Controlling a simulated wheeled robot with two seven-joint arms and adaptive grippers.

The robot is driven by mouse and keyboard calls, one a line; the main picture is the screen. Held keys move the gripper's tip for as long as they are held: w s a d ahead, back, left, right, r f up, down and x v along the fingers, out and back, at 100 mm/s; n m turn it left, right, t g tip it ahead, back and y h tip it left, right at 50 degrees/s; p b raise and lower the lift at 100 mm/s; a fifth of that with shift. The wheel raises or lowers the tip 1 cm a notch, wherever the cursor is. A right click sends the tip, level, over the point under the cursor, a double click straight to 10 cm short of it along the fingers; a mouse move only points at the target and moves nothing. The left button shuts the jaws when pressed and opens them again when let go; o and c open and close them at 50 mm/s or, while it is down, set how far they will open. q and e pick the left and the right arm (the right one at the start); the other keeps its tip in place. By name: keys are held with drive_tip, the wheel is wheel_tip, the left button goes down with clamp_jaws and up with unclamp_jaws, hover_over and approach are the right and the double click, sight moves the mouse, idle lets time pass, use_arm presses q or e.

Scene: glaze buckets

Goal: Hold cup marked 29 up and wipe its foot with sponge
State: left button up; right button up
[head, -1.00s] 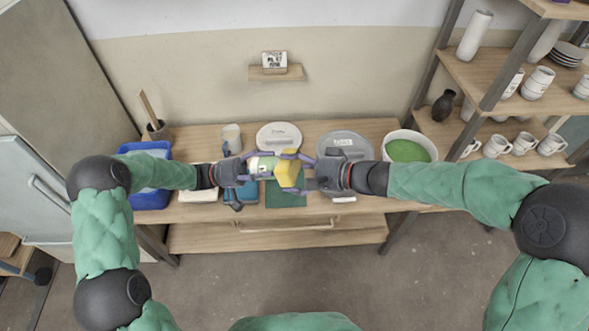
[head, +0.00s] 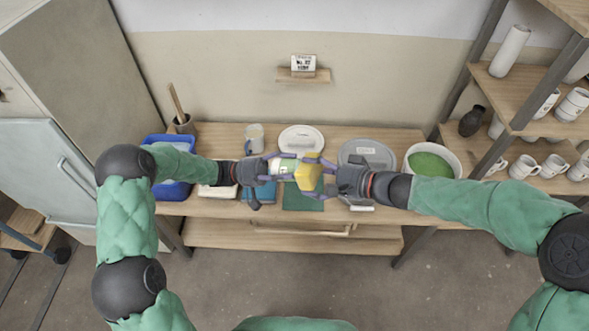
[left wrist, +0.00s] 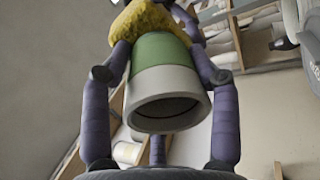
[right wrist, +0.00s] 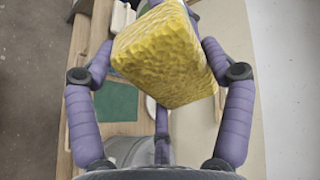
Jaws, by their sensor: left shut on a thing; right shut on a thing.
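A white cup with a green band (head: 287,168) is held sideways above the table. My left gripper (left wrist: 160,72) is shut around it. Its hollow open end faces the left wrist camera. The yellow sponge (head: 308,176) is at the cup's other end, the foot, and appears to touch it. My right gripper (right wrist: 160,60) is shut on the sponge, which fills the right wrist view and hides the cup there. The foot itself is hidden behind the sponge. I cannot read the number on the cup.
Below are a green mat (head: 299,199), a blue tub (head: 172,190), a mug (head: 254,138), a white lid (head: 301,139), a grey-lidded bucket (head: 367,153) and an open bucket of green glaze (head: 432,163). Shelves with mugs (head: 524,167) stand at the right. The floor in front is clear.

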drive_tip(key=shift+r, duration=0.1)
